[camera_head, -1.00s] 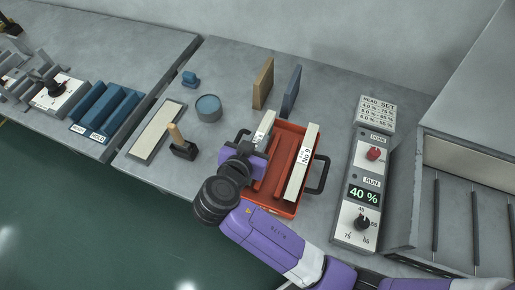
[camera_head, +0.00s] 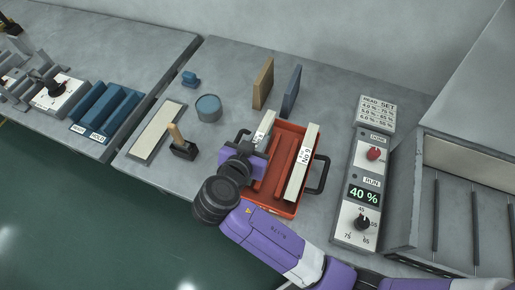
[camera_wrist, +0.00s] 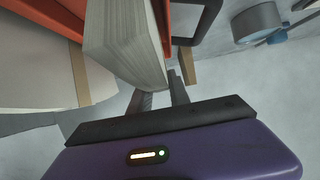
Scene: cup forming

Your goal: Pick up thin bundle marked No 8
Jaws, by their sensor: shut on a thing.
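A thin pale bundle (camera_head: 265,123) stands in the left side of the orange tray (camera_head: 281,206). Its label is partly covered by my gripper, and I cannot read the number. A second pale bundle (camera_head: 302,165), marked No 9, lies along the tray's right side. My gripper (camera_head: 257,147) is at the left bundle, with its fingertips hidden in the head view. In the wrist view, my gripper (camera_wrist: 164,88) has its fingers at the end of a pale, layered bundle (camera_wrist: 125,45), shut on it. Whether the bundle is clear of the tray floor cannot be told.
The tray has a black handle (camera_head: 321,174) on its right. A tan block (camera_head: 263,83) and a blue-grey block (camera_head: 291,91) stand behind it. A round tin (camera_head: 208,107) and a wooden-handled stamp (camera_head: 181,143) are to the left, a control panel (camera_head: 363,190) to the right.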

